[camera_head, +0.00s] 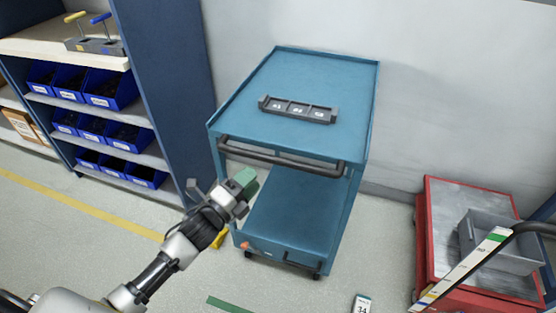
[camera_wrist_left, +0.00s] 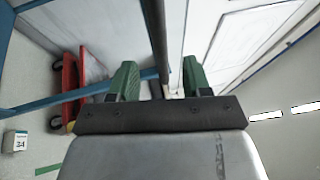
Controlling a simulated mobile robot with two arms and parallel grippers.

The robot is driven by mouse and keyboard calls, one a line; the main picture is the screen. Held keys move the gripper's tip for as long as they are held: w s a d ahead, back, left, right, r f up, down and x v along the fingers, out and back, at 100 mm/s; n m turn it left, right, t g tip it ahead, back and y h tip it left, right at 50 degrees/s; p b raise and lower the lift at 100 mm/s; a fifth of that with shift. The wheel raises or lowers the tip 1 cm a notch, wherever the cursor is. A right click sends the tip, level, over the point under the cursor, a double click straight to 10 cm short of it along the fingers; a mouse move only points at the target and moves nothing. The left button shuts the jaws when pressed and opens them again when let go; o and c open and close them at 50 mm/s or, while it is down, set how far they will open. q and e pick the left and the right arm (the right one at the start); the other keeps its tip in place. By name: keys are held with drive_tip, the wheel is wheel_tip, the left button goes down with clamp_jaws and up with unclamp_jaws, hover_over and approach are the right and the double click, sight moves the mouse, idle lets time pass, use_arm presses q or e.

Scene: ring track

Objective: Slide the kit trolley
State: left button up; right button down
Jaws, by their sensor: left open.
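The kit trolley (camera_head: 315,75) is a blue two-shelf cart on castors against the wall. A dark push handle (camera_head: 285,157) runs along its near edge. A grey three-slot tray (camera_head: 297,109) lies on its top. My left gripper (camera_head: 222,186) is open, near and below the handle's left end in the head view. In the left wrist view the gripper's green-tipped fingers (camera_wrist_left: 160,80) stand apart, and a dark bar (camera_wrist_left: 153,25), seemingly the handle, shows between them. I cannot tell whether they touch it. My right gripper is not in view.
A shelf rack with blue bins (camera_head: 100,90) stands left. A red cart (camera_head: 432,235) with a grey crate (camera_head: 500,245) stands right. A small sign marked 34 (camera_head: 361,304) and a green floor strip (camera_head: 228,305) lie in front. Floor before the trolley is mostly clear.

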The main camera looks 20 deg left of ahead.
sight(273, 159)
use_arm(q)
drive_tip(key=x, duration=0.8)
drive_tip(key=shift+w+d, duration=0.15)
drive_tip(key=shift+w, duration=0.25)
clamp_jaws()
